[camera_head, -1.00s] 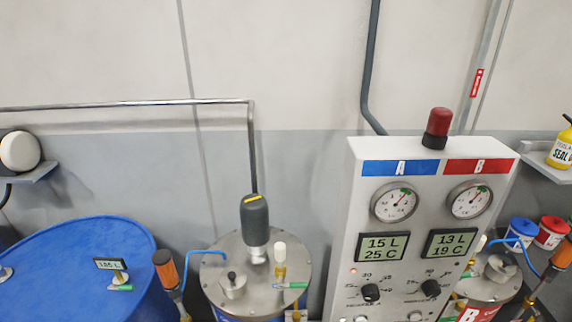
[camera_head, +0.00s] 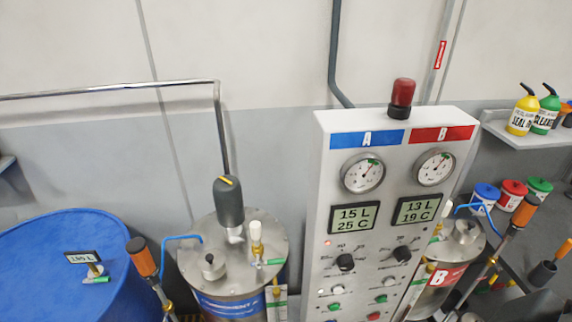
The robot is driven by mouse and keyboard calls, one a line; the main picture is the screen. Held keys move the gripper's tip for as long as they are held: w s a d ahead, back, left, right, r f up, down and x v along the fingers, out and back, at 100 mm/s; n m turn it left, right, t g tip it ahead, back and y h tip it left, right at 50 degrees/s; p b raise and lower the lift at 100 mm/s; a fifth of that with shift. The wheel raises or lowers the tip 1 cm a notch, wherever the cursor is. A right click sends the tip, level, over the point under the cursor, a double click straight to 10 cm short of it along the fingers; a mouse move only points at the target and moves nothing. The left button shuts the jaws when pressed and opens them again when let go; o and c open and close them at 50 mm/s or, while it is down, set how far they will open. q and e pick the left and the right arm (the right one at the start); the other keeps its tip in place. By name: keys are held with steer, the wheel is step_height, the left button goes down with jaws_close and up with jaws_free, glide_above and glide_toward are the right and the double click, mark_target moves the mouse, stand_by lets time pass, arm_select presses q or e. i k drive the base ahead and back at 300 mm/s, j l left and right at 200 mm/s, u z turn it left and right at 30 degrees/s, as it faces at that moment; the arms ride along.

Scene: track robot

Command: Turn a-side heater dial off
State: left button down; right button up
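The control panel (camera_head: 310,200) stands right of centre, with a blue A label (camera_head: 367,138) and a red B label (camera_head: 441,134). Under the A gauge (camera_head: 362,172) and the A display (camera_head: 354,218), which reads 15 L and 25 C, is the A-side heater dial (camera_head: 345,261), a black knob. A small red light (camera_head: 327,242) shows at its upper left. The dial's exact setting is too small to read. The B-side dial (camera_head: 402,254) sits to its right. Neither of my grippers is in view.
A blue drum (camera_head: 50,240) stands at the left. A metal tank (camera_head: 225,280) with a grey motor stands left of the panel, and a B tank (camera_head: 440,275) at its right. A shelf (camera_head: 500,130) with bottles and several coloured cans are farther right.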

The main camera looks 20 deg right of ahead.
mark_target(345, 262)
steer(key=z, duration=1.2)
